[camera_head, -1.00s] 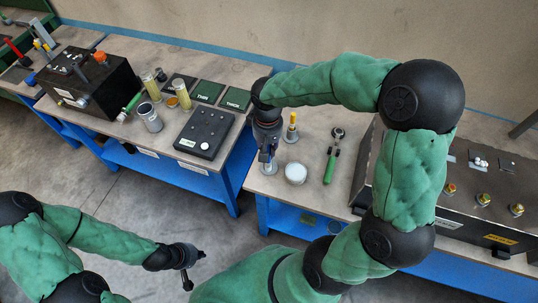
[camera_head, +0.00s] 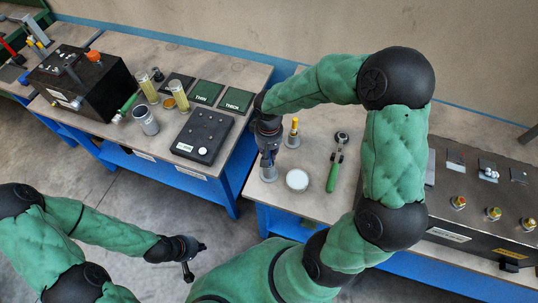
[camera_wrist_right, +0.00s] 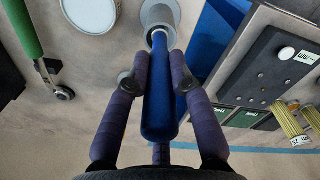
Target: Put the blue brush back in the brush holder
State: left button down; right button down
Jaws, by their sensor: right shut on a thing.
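The blue brush (camera_wrist_right: 160,105) is between the fingers of my right gripper (camera_wrist_right: 158,75), which is shut on it. Its lower end points into a grey round holder (camera_wrist_right: 151,12) in the wrist view; how deep it sits is hidden. In the head view my right gripper (camera_head: 268,158) hangs above the grey holder (camera_head: 268,175) near the table's left edge. A second grey holder (camera_head: 292,141) with a yellow-handled brush (camera_head: 294,126) stands behind it. My left gripper (camera_head: 194,259) is empty over the floor, its fingers apart.
A white-topped round jar (camera_head: 297,180) and a green-handled tool (camera_head: 334,174) lie close to the right of the holder. A black box with knobs (camera_head: 478,215) fills the table's right side. A gap separates the left table, with its black keypad device (camera_head: 203,135).

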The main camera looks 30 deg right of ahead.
notch_tip(320, 180, down, 2)
jog(key=shift+w+f, duration=0.1)
jog(key=shift+f, duration=0.1)
jog(key=shift+f, duration=0.1)
jog(key=c, duration=1.1)
grip_release()
jog(key=shift+r, duration=0.25)
notch_tip(320, 180, up, 12)
jog(key=shift+f+p, duration=0.1)
jog(key=shift+p, duration=0.65)
